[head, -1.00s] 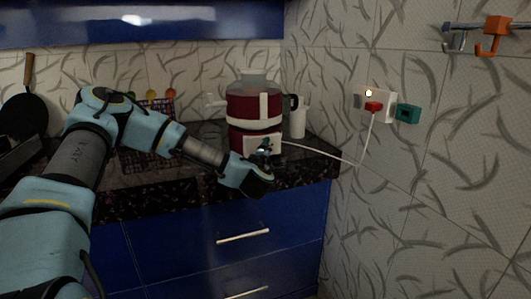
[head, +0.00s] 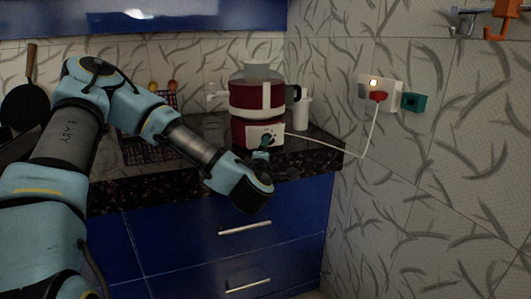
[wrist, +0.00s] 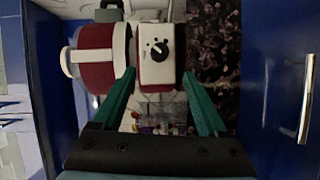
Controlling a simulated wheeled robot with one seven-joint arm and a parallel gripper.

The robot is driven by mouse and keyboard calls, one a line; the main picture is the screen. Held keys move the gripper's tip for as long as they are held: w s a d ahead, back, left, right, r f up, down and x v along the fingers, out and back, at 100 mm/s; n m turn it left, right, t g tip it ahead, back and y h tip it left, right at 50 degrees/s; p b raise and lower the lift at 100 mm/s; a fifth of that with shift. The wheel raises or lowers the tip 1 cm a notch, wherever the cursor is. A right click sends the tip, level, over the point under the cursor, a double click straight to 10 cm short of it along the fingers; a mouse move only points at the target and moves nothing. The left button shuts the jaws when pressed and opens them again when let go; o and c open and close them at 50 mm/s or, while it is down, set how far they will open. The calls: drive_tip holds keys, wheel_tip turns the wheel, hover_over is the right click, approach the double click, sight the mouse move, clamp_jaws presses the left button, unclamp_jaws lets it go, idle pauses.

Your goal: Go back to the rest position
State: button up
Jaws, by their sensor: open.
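My gripper (wrist: 160,98) shows in the wrist view with its two green fingers spread apart and nothing between them. In the head view my gripper (head: 262,150) is partly hidden by my wrist, in front of the counter edge. Beyond it stands a red and white kitchen appliance (head: 257,98) with a clear lid. It also shows sideways in the wrist view (wrist: 97,62), with a black dial (wrist: 160,50) on its white panel. The fingertips appear apart from the appliance.
The dark counter (head: 318,150) ends at the tiled wall on the right. A white cord (head: 364,140) runs from the appliance to a red plug (head: 379,96) in the wall socket. Blue drawers (head: 230,250) with metal handles are below. A utensil basket (head: 140,150) stands behind my arm.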

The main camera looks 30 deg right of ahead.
idle(0.5)
drive_tip(key=a+f+m+g+y+p, duration=0.1)
drive_tip(key=a+f+m+g+y, duration=0.2)
drive_tip(key=a+m, duration=0.35)
drive_tip(key=a+f+m+g+p, duration=0.25)
drive_tip(key=a+m+g, duration=0.25)
drive_tip(key=a, duration=0.3)
drive_tip(key=s+a+r+g+y, duration=0.1)
drive_tip(key=s+a+r+y, duration=0.1)
drive_tip(key=a, duration=0.6)
drive_tip(key=s+a+r+g+y, duration=0.2)
drive_tip(key=s+a, duration=0.3)
drive_tip(key=a, duration=0.3)
drive_tip(key=s+a+r+g+y, duration=0.1)
drive_tip(key=s+a+r+y, duration=0.1)
drive_tip(key=a, duration=0.6)
drive_tip(key=shift+s+r+g+p, duration=0.35)
drive_tip(key=shift+s+r, duration=0.2)
drive_tip(key=shift+s, duration=0.2)
